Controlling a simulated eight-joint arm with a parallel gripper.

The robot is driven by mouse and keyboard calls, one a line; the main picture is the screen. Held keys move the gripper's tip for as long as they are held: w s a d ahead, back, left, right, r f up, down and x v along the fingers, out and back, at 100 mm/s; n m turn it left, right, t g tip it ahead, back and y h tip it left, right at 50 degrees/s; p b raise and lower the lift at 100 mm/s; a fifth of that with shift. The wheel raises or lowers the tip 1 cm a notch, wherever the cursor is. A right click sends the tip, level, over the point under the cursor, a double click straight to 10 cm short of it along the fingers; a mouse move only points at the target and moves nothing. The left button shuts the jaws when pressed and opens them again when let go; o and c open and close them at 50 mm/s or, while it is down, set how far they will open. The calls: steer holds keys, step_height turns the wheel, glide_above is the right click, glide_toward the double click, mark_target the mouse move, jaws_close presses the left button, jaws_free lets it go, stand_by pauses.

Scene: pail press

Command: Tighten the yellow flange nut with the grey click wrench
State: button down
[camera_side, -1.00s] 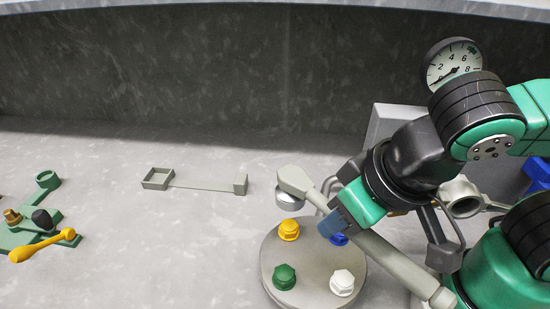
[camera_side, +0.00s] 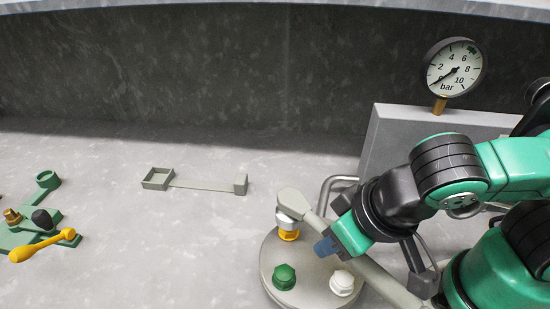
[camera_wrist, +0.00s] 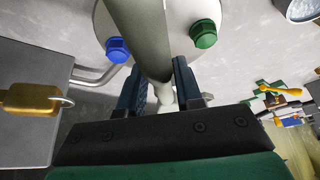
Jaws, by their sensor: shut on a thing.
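My gripper (camera_side: 330,243) is shut on the handle of the grey click wrench (camera_side: 377,278). The wrench also runs between the fingers in the wrist view (camera_wrist: 143,35). Its head and pale socket (camera_side: 287,221) are over the yellow flange nut (camera_side: 289,235) at the back left of the round grey lid. The nut's lower part shows below the socket; I cannot tell how deeply the socket sits on it. In the wrist view the wrench hides the yellow nut.
The lid (camera_side: 307,265) also carries a green nut (camera_side: 285,277), a white nut (camera_side: 342,283) and a blue nut (camera_wrist: 117,50). A gauge (camera_side: 455,68) stands above a grey block (camera_side: 395,133). An empty holder (camera_side: 205,184) and a green fixture (camera_side: 30,232) lie left, with clear bench between.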

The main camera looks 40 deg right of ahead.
steer(key=shift+f, duration=0.15)
steer(key=shift+f, duration=1)
steer(key=shift+f, duration=0.15)
steer(key=shift+a, duration=0.1)
